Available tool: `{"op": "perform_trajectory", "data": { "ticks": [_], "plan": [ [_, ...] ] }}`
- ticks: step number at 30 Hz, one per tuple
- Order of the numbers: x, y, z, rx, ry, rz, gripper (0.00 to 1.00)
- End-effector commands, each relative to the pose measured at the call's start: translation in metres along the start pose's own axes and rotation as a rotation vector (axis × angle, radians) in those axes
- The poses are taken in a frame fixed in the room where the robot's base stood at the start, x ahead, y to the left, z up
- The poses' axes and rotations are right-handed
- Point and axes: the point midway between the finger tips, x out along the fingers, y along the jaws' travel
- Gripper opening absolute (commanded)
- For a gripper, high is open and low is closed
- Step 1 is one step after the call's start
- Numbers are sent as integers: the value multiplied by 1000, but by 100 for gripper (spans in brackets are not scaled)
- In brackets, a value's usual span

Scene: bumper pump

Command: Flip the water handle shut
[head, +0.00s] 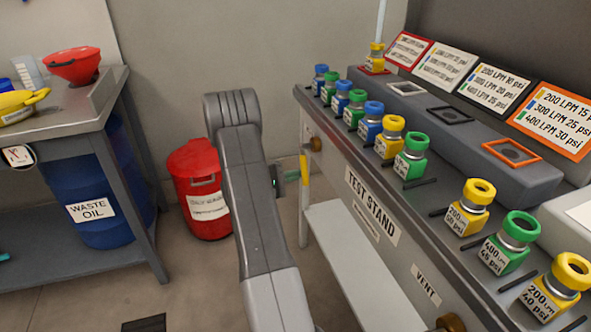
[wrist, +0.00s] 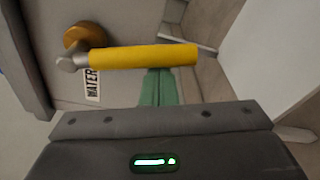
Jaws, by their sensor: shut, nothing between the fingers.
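The water handle is a yellow lever (head: 303,172) on the left end of the test stand, hanging down from a brass pivot (head: 316,144). In the wrist view the yellow lever (wrist: 145,57) runs across the upper middle, with the brass pivot (wrist: 85,37) at its left end. A partly covered WATER label (wrist: 92,85) is beside it. My gripper (head: 291,176) is shut and empty, just left of the lever in the head view. Its green fingers (wrist: 158,86) reach to the lever's edge in the wrist view; I cannot tell whether they touch it.
The test stand (head: 375,225) holds several coloured fittings along its front edge. A second brass knob (head: 450,322) is near the VENT label. A red bin (head: 198,190) stands behind my arm. A workbench (head: 75,110) with a blue waste oil drum (head: 95,205) is left. Open floor lies between.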

Motion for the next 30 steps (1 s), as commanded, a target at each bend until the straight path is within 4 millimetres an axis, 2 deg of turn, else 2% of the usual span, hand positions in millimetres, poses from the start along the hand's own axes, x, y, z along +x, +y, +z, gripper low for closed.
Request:
{"op": "perform_trajectory", "data": {
  "ticks": [14,30],
  "plan": [
    [-6,4,43,-450,0,-65,0],
    [-12,24,83,-944,-1,-134,0]
  ]
}}
